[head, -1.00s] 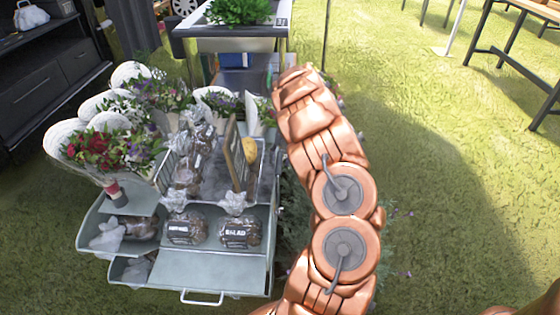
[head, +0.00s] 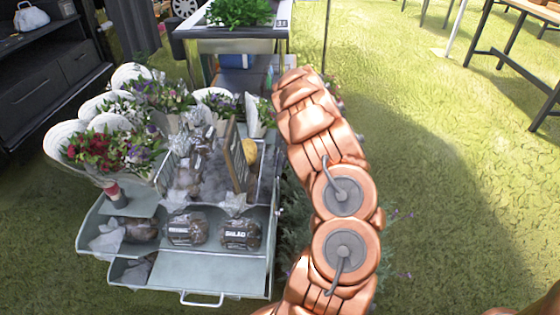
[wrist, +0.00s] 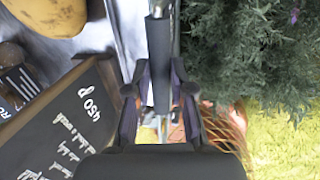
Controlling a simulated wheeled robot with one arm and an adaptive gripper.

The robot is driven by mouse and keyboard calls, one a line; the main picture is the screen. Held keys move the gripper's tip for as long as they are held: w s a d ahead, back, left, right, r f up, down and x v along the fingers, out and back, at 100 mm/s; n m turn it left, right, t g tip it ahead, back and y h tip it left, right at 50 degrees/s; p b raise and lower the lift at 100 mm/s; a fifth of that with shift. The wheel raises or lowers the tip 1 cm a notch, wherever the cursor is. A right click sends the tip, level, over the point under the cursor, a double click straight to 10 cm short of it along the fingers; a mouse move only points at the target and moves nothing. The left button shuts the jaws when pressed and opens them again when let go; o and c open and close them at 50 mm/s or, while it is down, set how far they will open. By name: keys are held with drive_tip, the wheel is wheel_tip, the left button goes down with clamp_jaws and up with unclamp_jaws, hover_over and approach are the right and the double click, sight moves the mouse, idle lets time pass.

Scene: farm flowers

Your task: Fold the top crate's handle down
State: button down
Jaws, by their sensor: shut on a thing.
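In the wrist view my gripper (wrist: 161,78) has its two fingers closed around a dark tubular grip on a metal bar, the handle (wrist: 160,35), which runs up the picture. A grey metal edge lies just left of it. In the head view the grey-metal crates (head: 215,275) are stacked in steps at centre left, with bagged goods in them. My copper arm reaches along their right side. My gripper and the held handle are hidden behind the arm there. Another handle (head: 202,303) sticks out at the low front edge.
A chalkboard sign (wrist: 75,120) stands close left of my gripper, near yellow produce (wrist: 50,15). Green plants (wrist: 240,50) crowd the right side. Wrapped bouquets (head: 110,150) stand left of the crates. Open grass (head: 450,200) lies to the right.

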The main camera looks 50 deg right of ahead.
drive_tip(key=s+d+f+t+y+b, duration=0.3)
drive_tip(key=s+f+t+y+b, duration=0.1)
drive_tip(key=t+y, duration=0.6)
drive_tip(key=shift+s+d+f+t+b, duration=0.25)
drive_tip(key=shift+f+t+b, duration=0.6)
drive_tip(key=shift+t, duration=0.75)
drive_tip(key=shift+w+y, duration=0.1)
drive_tip(key=shift+y, duration=0.3)
drive_tip(key=c, duration=1)
unclamp_jaws()
drive_tip(key=shift+f, duration=0.1)
